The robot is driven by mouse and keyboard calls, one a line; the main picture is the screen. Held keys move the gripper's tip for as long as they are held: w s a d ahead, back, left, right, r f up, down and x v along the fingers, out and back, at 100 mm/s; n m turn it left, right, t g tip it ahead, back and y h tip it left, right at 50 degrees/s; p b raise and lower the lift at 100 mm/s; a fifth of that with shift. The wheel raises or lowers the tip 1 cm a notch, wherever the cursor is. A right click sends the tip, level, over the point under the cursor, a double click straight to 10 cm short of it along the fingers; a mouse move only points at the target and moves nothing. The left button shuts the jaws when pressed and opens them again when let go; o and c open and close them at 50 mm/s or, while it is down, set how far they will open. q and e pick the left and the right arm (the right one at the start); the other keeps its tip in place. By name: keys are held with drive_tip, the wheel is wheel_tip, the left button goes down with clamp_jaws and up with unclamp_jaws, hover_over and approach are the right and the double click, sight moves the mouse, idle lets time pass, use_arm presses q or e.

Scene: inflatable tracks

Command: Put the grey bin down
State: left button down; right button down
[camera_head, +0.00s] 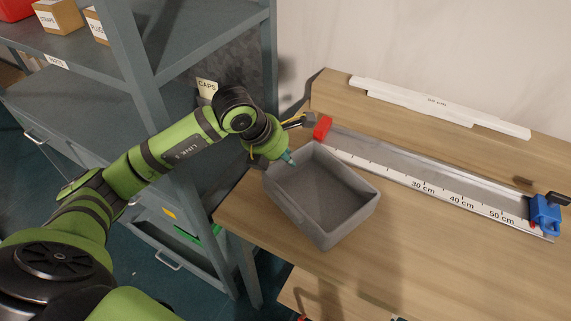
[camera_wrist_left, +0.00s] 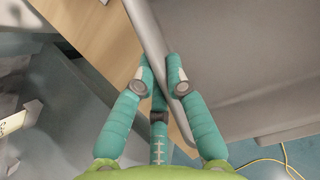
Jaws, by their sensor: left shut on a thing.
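The grey bin (camera_head: 335,232) is an empty, open-topped box at the left end of the wooden workbench (camera_head: 440,275) in the head view. My left gripper (camera_head: 289,157) is at the bin's upper-left rim. In the left wrist view, the teal fingers of my left gripper (camera_wrist_left: 163,80) are closed on either side of the rim of the grey bin (camera_wrist_left: 220,50). I cannot tell whether the bin's underside touches the bench top. My right gripper is not in view.
A measuring rail (camera_head: 420,182) with a red end block (camera_head: 322,127) and a blue clamp (camera_head: 545,213) lies behind the bin. A white stepped bar (camera_head: 440,105) lies at the back. Grey shelving (camera_head: 135,75) stands at left. Bench space right of the bin is clear.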

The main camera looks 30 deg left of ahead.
sight(288, 171)
use_arm(q)
wheel_tip(288, 171, down, 3)
drive_tip(key=shift+f+p, duration=0.2)
drive_tip(key=shift+p, duration=0.4)
drive_tip(key=shift+f, duration=0.3)
drive_tip(key=c, duration=1.3)
unclamp_jaws()
